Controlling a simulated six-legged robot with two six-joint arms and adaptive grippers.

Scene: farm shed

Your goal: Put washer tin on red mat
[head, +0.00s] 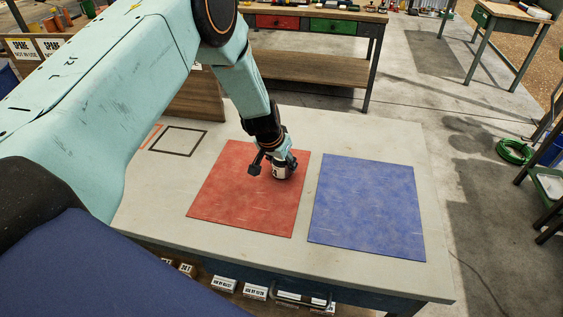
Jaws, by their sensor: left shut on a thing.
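The red mat (232,205) lies flat on the pale worktable, left of a blue mat. My left gripper (277,170) is over the right part of the red mat, shut on a small tin with a pale label (281,171), which I take as the washer tin. The gripper fingers hide part of the tin. The tin looks upright. I cannot tell whether its base touches the mat. My right gripper is not in view.
The blue mat (367,209) lies to the right on the worktable (210,258). A dark square outline (178,141) is on the tabletop at the back left. A workbench with red and green drawers (312,25) stands behind. Boxes sit on a shelf below the tabletop.

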